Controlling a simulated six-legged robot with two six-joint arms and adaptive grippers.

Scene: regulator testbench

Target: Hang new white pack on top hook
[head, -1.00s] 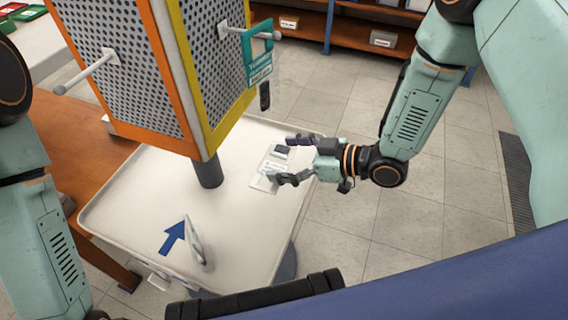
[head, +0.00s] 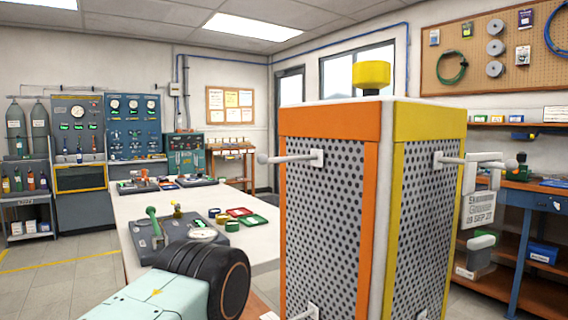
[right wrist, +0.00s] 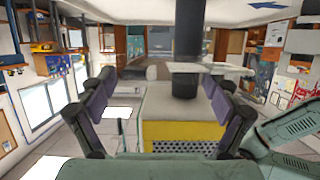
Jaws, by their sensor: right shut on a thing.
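The tower (head: 331,225) has a top hook (head: 296,158) on its orange face and a top hook (head: 447,161) on its yellow face. A pale pack with printed text (head: 478,208) shows at the outer end of the yellow-side hook; I cannot tell how it is held there. My left gripper is out of view.
A white bench (head: 262,250) with coloured trays and a gauge stands left of the tower. A shelf unit (head: 535,200) stands behind at the right. A dark pole (right wrist: 187,45) crosses the right wrist view.

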